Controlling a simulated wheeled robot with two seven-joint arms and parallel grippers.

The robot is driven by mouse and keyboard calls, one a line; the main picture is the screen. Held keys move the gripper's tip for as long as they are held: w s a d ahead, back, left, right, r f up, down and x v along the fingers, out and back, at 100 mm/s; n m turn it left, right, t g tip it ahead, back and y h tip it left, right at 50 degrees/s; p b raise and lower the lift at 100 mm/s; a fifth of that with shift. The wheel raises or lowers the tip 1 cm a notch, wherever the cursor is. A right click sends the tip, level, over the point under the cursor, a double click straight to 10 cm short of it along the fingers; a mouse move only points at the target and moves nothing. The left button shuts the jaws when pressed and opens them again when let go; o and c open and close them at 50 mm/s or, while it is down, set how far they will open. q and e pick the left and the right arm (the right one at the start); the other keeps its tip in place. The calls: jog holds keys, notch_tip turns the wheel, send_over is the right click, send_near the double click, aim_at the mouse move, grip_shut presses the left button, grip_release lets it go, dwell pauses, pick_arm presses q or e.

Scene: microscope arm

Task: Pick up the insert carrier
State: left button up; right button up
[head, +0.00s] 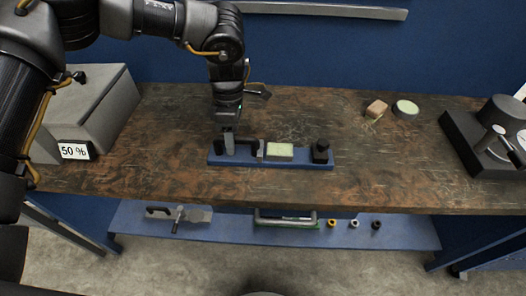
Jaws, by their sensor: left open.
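The insert carrier appears to be the long blue plate (295,165) lying flat on the workbench. It bears a black handle-like part at its left end, a pale green block (280,150) in a grey frame in the middle and a black knob (320,151) at its right end. My left gripper (229,145) points down over the left end of the plate, at the black handle-like part. It is open. Its fingers hide some of that end, and I cannot tell whether they touch it. My right gripper is not in view.
The wooden workbench (380,170) has free room around the plate. A grey box (95,105) with a "50 %" label stands left. A wooden block (376,108) and a round green-topped piece (405,109) lie back right, near a dark device (480,145). A blue lower shelf (400,232) holds tools.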

pick_arm(q)
jog(key=shift+s+f, duration=0.15)
jog(key=shift+f, duration=0.25)
grip_shut()
jog(key=shift+r, duration=0.15)
dwell(1.0)
